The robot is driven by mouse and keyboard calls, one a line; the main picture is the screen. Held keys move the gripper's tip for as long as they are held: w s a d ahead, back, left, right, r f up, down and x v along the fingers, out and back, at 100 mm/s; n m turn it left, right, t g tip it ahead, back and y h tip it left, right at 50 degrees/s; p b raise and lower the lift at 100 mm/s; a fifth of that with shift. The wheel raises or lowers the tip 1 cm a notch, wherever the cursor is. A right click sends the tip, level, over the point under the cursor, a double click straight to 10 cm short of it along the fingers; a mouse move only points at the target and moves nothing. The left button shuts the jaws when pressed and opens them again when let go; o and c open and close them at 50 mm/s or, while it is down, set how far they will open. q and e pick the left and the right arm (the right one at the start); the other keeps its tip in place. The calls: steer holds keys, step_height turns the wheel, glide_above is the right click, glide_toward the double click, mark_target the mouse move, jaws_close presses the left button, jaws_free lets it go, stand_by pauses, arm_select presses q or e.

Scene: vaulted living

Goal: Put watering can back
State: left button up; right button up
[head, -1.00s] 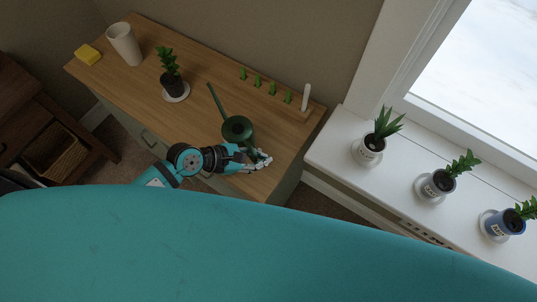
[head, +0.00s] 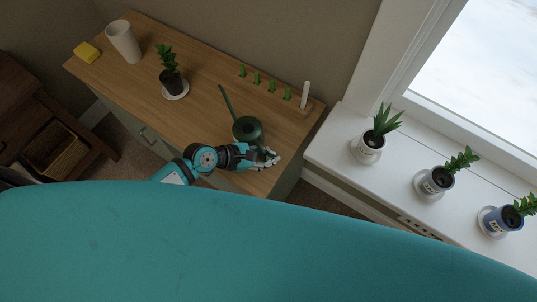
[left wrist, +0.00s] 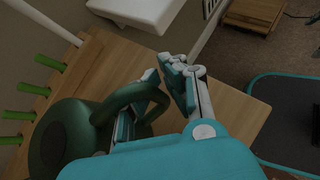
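The dark green watering can (head: 246,129) is at the right end of the wooden cabinet top (head: 205,115), its long spout pointing to the back left. My left gripper (head: 268,158) is at its handle, on the near right side. In the left wrist view, the can (left wrist: 62,140) is at the left and its curved handle (left wrist: 128,92) runs between the fingers of my left gripper (left wrist: 165,72). One finger passes through the handle loop, and the fingers close around it. I cannot tell whether the can's base touches the wood. My right gripper is not in view.
Several small green pegs (head: 257,79) and an upright white rod (head: 305,94) stand along the back. A potted plant (head: 171,78), white vase (head: 124,42) and yellow sponge (head: 87,52) are further left. Potted plants line the white windowsill (head: 397,180). The cabinet's middle is clear.

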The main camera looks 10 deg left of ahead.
arm_select(q)
steer(key=o, duration=0.4)
steer(key=shift+r, duration=0.1)
steer(key=v, duration=1.2)
steer(key=shift+b, duration=0.3)
